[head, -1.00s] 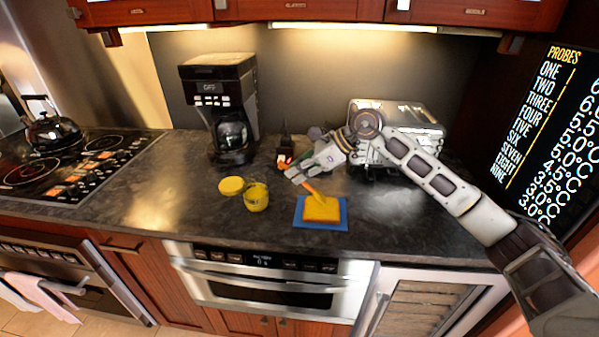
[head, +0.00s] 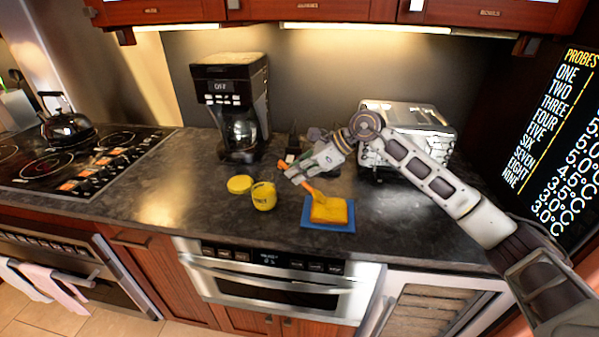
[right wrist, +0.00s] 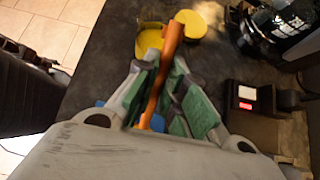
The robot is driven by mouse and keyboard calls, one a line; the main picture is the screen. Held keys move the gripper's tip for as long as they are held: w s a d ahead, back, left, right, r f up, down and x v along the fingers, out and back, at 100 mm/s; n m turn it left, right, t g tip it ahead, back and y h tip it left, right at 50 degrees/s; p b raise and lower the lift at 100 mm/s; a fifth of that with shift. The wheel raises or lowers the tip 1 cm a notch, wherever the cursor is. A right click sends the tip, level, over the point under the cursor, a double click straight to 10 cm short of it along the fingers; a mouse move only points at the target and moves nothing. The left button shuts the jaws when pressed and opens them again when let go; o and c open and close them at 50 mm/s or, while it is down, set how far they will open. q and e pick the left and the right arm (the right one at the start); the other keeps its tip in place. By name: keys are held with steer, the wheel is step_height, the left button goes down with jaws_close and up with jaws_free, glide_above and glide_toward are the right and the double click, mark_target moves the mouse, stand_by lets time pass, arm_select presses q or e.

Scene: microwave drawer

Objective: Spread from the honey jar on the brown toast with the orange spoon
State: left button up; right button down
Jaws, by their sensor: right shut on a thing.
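The toast (head: 336,211), yellow-orange on top, lies on a blue mat (head: 313,225) on the dark counter. The honey jar (head: 263,197) is yellow and stands left of the mat; it also shows in the right wrist view (right wrist: 147,42). My right gripper (head: 291,173) is shut on the orange spoon (head: 314,192), just behind and left of the toast. The spoon's head end is over the toast, but I cannot tell whether it touches. In the right wrist view the spoon (right wrist: 168,60) runs between the fingers (right wrist: 162,85). My left gripper is out of view.
A round yellow lid (head: 240,184) lies beside the jar. A black coffee maker (head: 232,105) stands behind it, and a silver toaster (head: 415,125) is behind my right arm. A stovetop (head: 75,165) is at left. The counter's front left is clear.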

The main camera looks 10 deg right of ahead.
steer(key=shift+r, duration=0.15)
steer(key=shift+r+p, duration=1.7)
steer(key=shift+r, duration=1.65)
